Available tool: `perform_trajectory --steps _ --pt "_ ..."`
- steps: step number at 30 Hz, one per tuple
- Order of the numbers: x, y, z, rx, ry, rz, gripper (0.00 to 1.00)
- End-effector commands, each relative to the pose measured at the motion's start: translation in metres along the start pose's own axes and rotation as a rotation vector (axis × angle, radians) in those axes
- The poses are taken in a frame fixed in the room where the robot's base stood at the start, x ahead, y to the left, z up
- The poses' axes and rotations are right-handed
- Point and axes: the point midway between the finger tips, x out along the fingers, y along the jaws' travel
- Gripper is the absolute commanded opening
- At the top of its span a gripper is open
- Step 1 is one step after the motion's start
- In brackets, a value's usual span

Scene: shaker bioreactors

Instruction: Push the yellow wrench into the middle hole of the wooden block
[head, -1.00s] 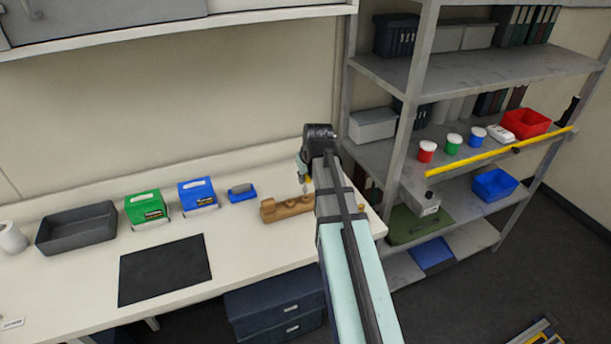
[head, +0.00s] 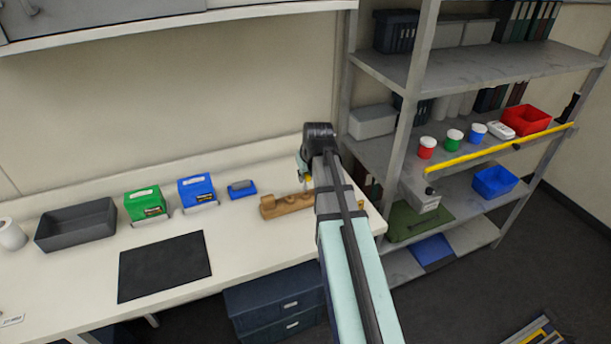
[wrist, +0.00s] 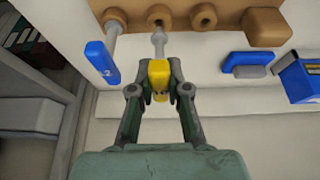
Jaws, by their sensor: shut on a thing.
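The wooden block (wrist: 228,17) lies across the top of the wrist view, with a row of round holes. It also shows on the bench in the head view (head: 286,205), partly hidden by my arm. My gripper (wrist: 159,88) is shut on the yellow wrench (wrist: 159,73), gripping its yellow handle. The wrench's grey shaft points at the middle hole (wrist: 159,13) and its tip overlaps the hole's near edge. I cannot tell how deep the tip is. A blue wrench (wrist: 103,62) has its shaft at the left hole. The right hole (wrist: 203,16) looks empty.
A blue-handled item (head: 242,189), a blue box (head: 197,190) and a green box (head: 146,203) stand left of the block. A grey tray (head: 76,229) and black mat (head: 165,266) lie farther left. The metal shelf (head: 405,130) stands close on the right.

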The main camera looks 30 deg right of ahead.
Motion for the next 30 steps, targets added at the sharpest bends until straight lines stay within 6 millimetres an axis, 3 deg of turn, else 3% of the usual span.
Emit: perform_trajectory --steps 30 --pt "0.011 0.000 0.004 0.000 0.000 0.000 0.00"
